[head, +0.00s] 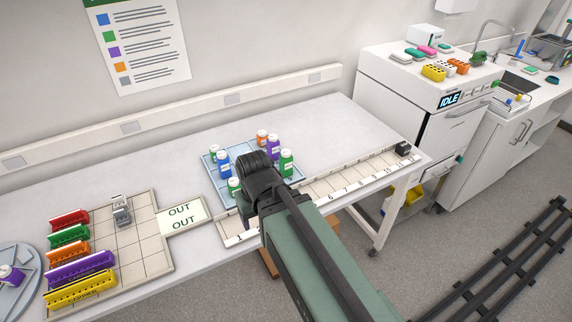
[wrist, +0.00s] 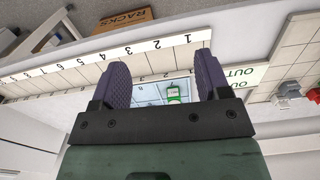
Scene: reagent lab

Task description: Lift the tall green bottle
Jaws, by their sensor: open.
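Several bottles stand on a blue tray (head: 212,172) on the bench in the head view. A green bottle with a white cap (head: 286,163) stands at its right side and looks the tallest green one. Another green bottle (head: 214,152) is at the back left, and one more (head: 235,186) is at the front, close to my wrist. My gripper (wrist: 163,72) is open and empty in the wrist view. A green bottle with a white label (wrist: 174,95) shows beyond the gap between its fingers, apart from them; which one it is I cannot tell. My arm hides part of the tray.
A blue bottle (head: 223,164), a purple bottle (head: 272,148) and an orange bottle (head: 262,137) crowd the tray. A numbered strip (head: 330,185) runs along the bench's front edge. Coloured racks (head: 68,236) and an OUT plate (head: 181,216) lie left. The bench's back right is clear.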

